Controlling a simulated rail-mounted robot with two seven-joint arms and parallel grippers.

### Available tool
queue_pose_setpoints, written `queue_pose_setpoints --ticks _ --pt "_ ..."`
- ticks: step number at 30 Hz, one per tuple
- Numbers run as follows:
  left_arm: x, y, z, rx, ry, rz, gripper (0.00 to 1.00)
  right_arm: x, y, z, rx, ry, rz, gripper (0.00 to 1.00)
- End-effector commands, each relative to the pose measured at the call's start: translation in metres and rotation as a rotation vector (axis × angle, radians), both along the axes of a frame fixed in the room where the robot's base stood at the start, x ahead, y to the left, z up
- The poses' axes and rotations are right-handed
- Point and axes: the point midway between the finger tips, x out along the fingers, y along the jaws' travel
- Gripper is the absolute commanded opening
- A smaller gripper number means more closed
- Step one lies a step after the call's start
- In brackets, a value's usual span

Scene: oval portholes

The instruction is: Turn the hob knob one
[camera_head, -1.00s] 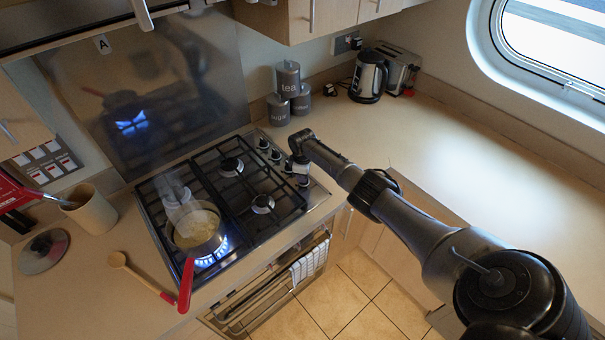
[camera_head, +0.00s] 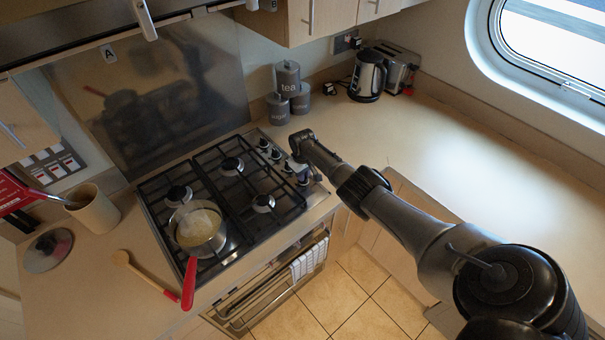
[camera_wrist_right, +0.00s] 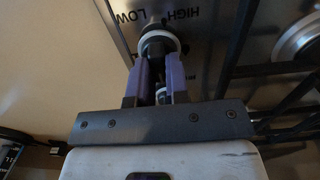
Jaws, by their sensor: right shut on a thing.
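The hob (camera_head: 147,208) is set in the worktop, with a row of control knobs (camera_head: 264,143) along its right side. In the right wrist view, my right gripper (camera_wrist_right: 160,75) is shut on a knob (camera_wrist_right: 159,42), between the printed words LOW and HIGH. A pan (camera_head: 200,229) with yellowish contents sits on the front left burner, its red handle towards the front. No flame shows under it. My left gripper is not in view.
A wooden spoon (camera_head: 140,268), a glass lid (camera_head: 48,250) and a utensil pot (camera_head: 94,212) are left of the hob. Grey canisters (camera_head: 288,75), a kettle (camera_head: 367,76) and a toaster (camera_head: 398,68) stand behind. The right worktop (camera_head: 470,130) is mostly clear.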

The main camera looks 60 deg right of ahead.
Motion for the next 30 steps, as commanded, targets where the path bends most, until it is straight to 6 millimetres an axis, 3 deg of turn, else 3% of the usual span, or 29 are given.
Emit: queue_pose_setpoints --ticks 17,18,25,30 --pt "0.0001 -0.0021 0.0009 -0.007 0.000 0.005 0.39 -0.0003 -0.0001 0.0003 0.000 0.001 -0.025 0.00" --pt "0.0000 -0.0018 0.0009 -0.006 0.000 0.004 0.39 -0.0002 0.0000 0.0002 0.000 0.001 -0.025 0.19" --pt "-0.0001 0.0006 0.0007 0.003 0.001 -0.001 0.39 -0.0002 -0.0002 0.0002 0.000 0.001 -0.024 0.41" --pt "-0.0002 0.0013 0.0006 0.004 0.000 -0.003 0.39 -0.0001 -0.0002 0.0001 0.000 0.000 -0.024 0.41"
